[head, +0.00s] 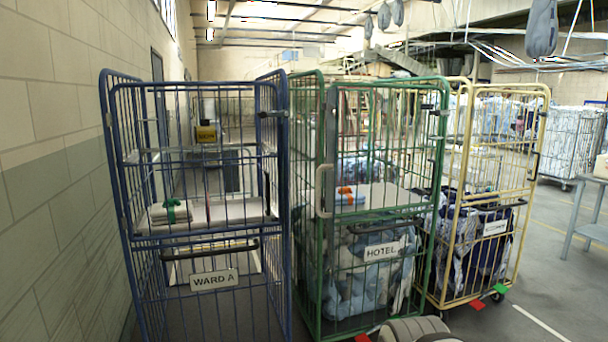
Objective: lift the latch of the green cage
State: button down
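The green cage (325,250) stands in the middle, with a white HOTEL sign (385,251) on its lower front. A small dark fitting (436,110) sits at its upper right front post and looks like a latch; its exact position is too small to tell. A pale grey upright handle (322,191) is on its left front edge. Inside are a shelf with folded cloth and an orange item, and bagged linen below. A rounded grey part of my arm shows at the bottom edge, in front of the cage. My gripper's fingers are not in view.
A blue cage (205,232) marked WARD A stands close on the left, beside the block wall (50,190). A yellow cage (478,203) stands close on the right. A grey table (590,232) is far right. Floor is open at lower right (545,285).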

aim_at(375, 253)
jog(key=i, duration=1.3)
jog(key=z, duration=0.05)
